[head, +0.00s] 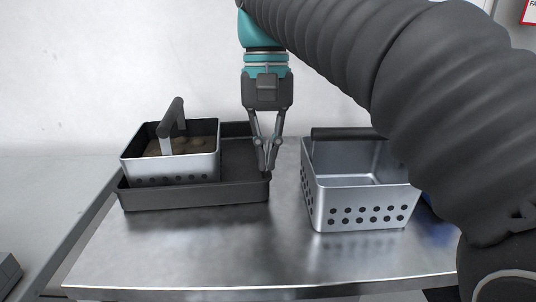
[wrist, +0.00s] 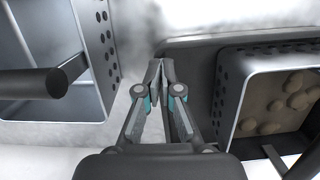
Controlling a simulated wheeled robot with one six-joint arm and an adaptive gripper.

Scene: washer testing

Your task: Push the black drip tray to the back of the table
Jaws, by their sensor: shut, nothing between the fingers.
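The black drip tray (head: 195,197) lies on the metal table at the left-middle. Its rim and floor also show in the wrist view (wrist: 203,72). A perforated metal basket (head: 190,167) with a dark handle stands in the left part of the tray and holds brownish round pieces. My gripper (head: 268,168) is shut and empty, pointing down at the tray's right end. In the wrist view my gripper (wrist: 158,66) has its fingertips together beside the tray's edge. I cannot tell whether they touch the tray.
A second perforated metal basket (head: 360,208), empty, stands on the table (head: 250,255) right of the tray, with a narrow gap between. The front of the table is clear. A white wall (head: 80,70) rises behind. My arm covers the right side.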

